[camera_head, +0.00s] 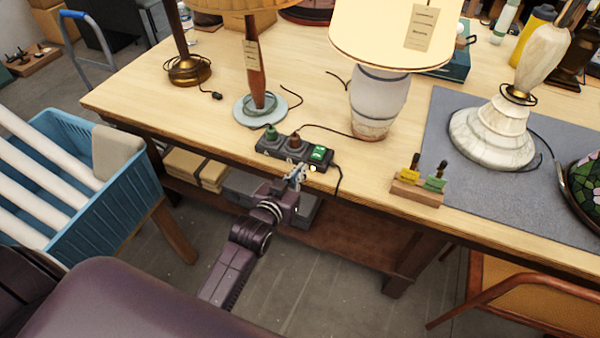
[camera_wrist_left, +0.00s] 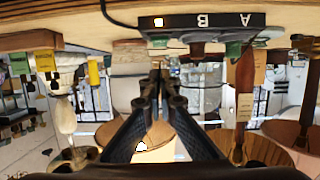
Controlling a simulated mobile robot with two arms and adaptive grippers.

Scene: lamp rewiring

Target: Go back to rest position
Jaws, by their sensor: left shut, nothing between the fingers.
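My left gripper (camera_head: 297,173) is at the front edge of the workbench, just in front of the power strip (camera_head: 294,151). In the left wrist view its fingers (camera_wrist_left: 160,75) come together and hold nothing. I cannot tell whether the fingertips touch the strip. In the upside-down left wrist view the strip (camera_wrist_left: 215,20) shows the letters A and B. My right gripper is not in view.
Several lamps stand on the workbench (camera_head: 130,98), including a white ceramic one (camera_head: 378,100) and a marble one (camera_head: 494,135) on a grey mat (camera_head: 440,125). A blue crate (camera_head: 100,205) is left; a chair (camera_head: 520,300) is right.

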